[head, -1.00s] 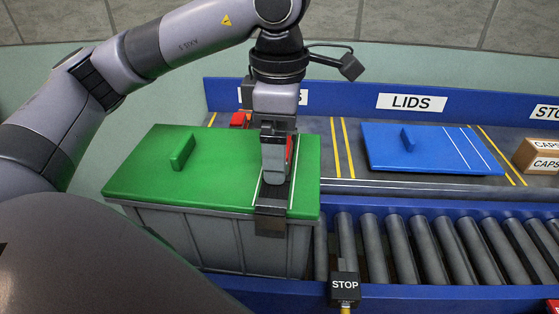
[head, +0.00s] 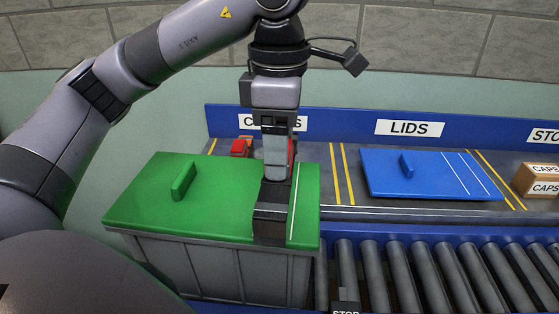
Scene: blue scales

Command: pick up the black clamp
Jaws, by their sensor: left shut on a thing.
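The black clamp (head: 270,214) is in the head view, at the front edge of the green lid (head: 223,205) near its right end. The lid covers a grey crate (head: 210,271). My left gripper (head: 277,176) points down from above and is shut on the upper part of the clamp. The clamp's lower end overlaps the lid's front edge in the picture; whether it still touches the lid or crate is hard to tell. The fingers hide its top. My right gripper is not in view.
A red clamp (head: 240,148) lies on the back bench, and another red item (head: 291,150) is partly hidden behind my gripper. A blue lid (head: 420,174) and a cardboard box (head: 541,180) stand farther right. A roller conveyor (head: 440,275) runs right of the crate.

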